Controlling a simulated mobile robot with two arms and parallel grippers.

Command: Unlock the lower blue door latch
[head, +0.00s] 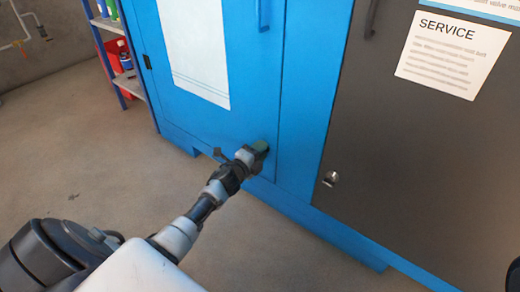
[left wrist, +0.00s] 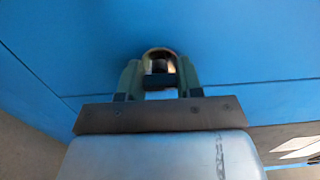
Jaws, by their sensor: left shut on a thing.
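The blue door (head: 215,85) fills the upper middle of the head view, with its lower part behind my left gripper (head: 260,147). My left gripper reaches the door's lower right area, close to the door's edge seam. In the left wrist view, the green fingers of my left gripper (left wrist: 159,78) are shut on the lower latch (left wrist: 160,56), a small round metal piece with a dark part on the blue surface. In the head view the latch is hidden by the gripper. The latch's exact turn is hard to tell.
A dark grey door (head: 420,130) with a SERVICE sign (head: 452,52) stands to the right, with its own small metal latch (head: 331,179). A shelf (head: 122,80) with bottles stands at the upper left. The floor (head: 80,150) at left is clear.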

